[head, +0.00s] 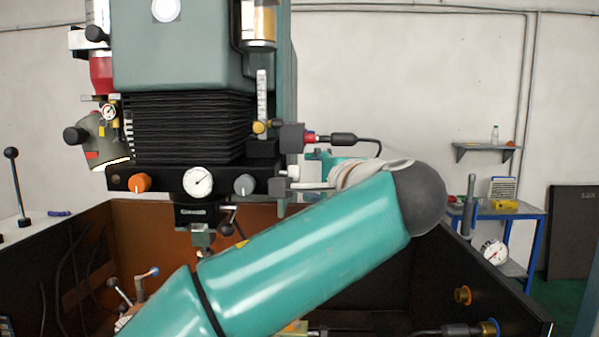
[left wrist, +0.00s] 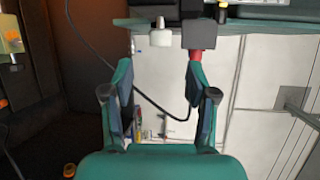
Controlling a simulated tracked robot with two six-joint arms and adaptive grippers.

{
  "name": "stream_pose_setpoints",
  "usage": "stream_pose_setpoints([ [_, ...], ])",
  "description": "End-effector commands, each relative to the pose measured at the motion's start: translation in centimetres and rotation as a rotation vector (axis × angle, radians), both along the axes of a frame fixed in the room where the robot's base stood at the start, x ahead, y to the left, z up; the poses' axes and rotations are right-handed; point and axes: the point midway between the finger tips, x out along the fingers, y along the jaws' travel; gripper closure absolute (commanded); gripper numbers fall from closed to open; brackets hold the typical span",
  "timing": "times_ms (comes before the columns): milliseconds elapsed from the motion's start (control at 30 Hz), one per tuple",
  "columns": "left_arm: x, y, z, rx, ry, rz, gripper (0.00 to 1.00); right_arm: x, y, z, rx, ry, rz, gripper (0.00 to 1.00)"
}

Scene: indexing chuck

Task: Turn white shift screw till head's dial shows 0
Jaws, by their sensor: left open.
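The machine head's round dial (head: 198,181) sits on the front of the black bar in the head view; its needle is slanted, and its figures are too small to read. The white shift screw (left wrist: 161,34) shows in the left wrist view as a pale knob under the dark head. My left gripper (left wrist: 160,74) is open, its two fingers apart below the screw in that picture, with nothing between the tips. In the head view, my left gripper (head: 300,184) is at the bar's right end, partly hidden by my teal arm. My right gripper is not in view.
A grey block with a red plug (head: 310,138) and black cable stands above the gripper. In the left wrist view, the red plug (left wrist: 194,57) is close to the right fingertip. An orange knob (head: 139,183) and a grey knob (head: 244,185) flank the dial.

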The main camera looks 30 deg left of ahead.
Motion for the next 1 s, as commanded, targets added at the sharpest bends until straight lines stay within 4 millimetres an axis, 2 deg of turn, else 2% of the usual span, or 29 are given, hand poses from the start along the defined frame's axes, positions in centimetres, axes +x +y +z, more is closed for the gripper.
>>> stream_pose_setpoints([
  [33,0.6,1.2,0.0,0.0,0.002,0.006,0.42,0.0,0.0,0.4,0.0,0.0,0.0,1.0],
  [200,2.7,4.1,-0.5,0.0,0.002,0.006,0.42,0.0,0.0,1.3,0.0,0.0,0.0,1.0],
  [433,4.7,6.7,-1.0,0.0,0.003,0.004,0.42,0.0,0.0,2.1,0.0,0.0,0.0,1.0],
  [600,5.2,7.5,-1.2,-0.001,0.001,0.002,0.42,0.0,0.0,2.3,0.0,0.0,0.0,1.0],
  [867,5.3,7.6,-1.3,-0.001,0.001,0.002,0.42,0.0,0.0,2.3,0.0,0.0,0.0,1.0],
  [900,5.3,7.6,-1.3,-0.001,0.001,0.002,0.44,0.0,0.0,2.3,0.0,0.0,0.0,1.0],
  [1000,5.3,7.6,-1.3,-0.001,0.001,0.002,0.6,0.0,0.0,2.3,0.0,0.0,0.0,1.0],
])
